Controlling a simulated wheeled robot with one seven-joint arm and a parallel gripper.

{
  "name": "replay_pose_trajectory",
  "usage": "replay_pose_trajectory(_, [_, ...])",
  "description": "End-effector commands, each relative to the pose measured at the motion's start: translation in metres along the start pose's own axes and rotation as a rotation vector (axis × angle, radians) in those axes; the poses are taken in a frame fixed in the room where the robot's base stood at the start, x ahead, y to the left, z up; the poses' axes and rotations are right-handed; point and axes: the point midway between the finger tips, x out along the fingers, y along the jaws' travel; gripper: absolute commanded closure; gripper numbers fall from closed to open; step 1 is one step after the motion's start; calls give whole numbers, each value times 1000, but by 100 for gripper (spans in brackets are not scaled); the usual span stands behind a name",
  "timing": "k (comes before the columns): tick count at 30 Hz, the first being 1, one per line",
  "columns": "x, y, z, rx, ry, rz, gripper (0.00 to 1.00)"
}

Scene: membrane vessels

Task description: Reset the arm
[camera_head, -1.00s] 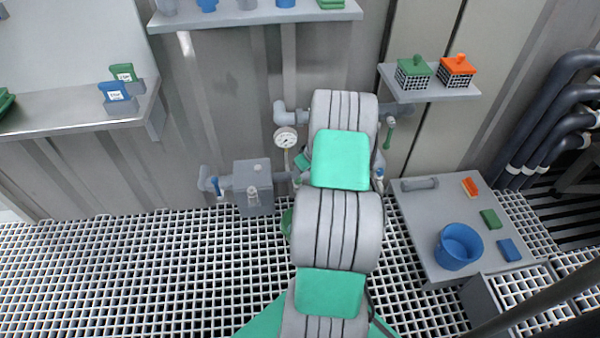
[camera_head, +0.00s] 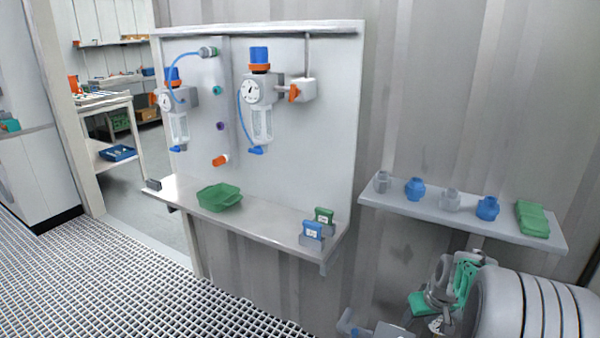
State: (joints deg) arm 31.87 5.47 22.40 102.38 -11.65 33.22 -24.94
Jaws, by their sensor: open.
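My arm, a thick grey ribbed link, comes in at the lower right corner of the head view. Beside it, just left of the link, is what appears to be my gripper (camera_head: 440,295), with green and grey parts. It looks open and I see nothing held in it. It is below the wall shelf (camera_head: 540,236). The link and the picture's edge hide part of it, so its exact pose is hard to tell.
The shelf carries blue and grey fittings and a green stack (camera_head: 532,219). Left of it, a wall panel with gauges (camera_head: 250,92) stands over a ledge (camera_head: 270,232) holding a green tray (camera_head: 219,197) and small boxes. Grating floor (camera_head: 120,295) lies open at lower left.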

Motion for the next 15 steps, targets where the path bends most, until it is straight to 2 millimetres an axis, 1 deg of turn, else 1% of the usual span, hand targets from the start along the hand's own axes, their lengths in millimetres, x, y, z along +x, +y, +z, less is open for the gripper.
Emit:
replay_pose_trajectory(1, [-54, -26, -15, -14, -1, 1, 51])
replay_pose_trajectory(2, [-74, -40, -17, -16, -5, 1, 51])
replay_pose_trajectory(3, [-101, -59, -19, -18, -11, 1, 51])
replay_pose_trajectory(5, [-142, -87, -19, -20, -17, 1, 51])
replay_pose_trajectory(6, [-169, -106, -17, -21, -21, 2, 51])
replay_pose_trajectory(8, [-211, -132, -12, -21, -25, 2, 51])
replay_pose_trajectory(9, [-238, -150, -6, -21, -28, 1, 51])
replay_pose_trajectory(12, [-297, -185, 15, -15, -33, 0, 51])
replay_pose_trajectory(13, [-310, -193, 22, -12, -34, 0, 51])
replay_pose_trajectory(15, [-331, -206, 36, -6, -38, -2, 51])
